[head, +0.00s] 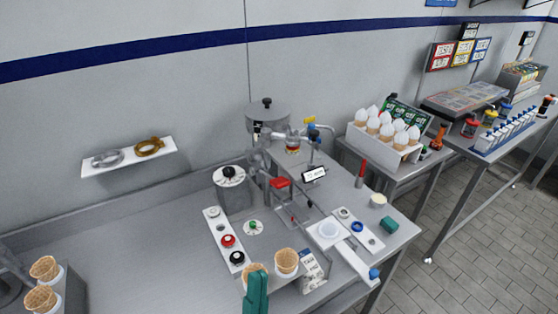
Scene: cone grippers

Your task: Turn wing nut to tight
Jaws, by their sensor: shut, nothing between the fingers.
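My gripper does not show clearly in the head view. A teal upright object (256,292) stands at the bottom edge, and I cannot tell what it is.
A white strip (229,241) with red and black knobs lies left of the plate. Waffle cones (286,262) stand in front. A lidded canister (229,187) and white trays (340,249) flank the plate.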

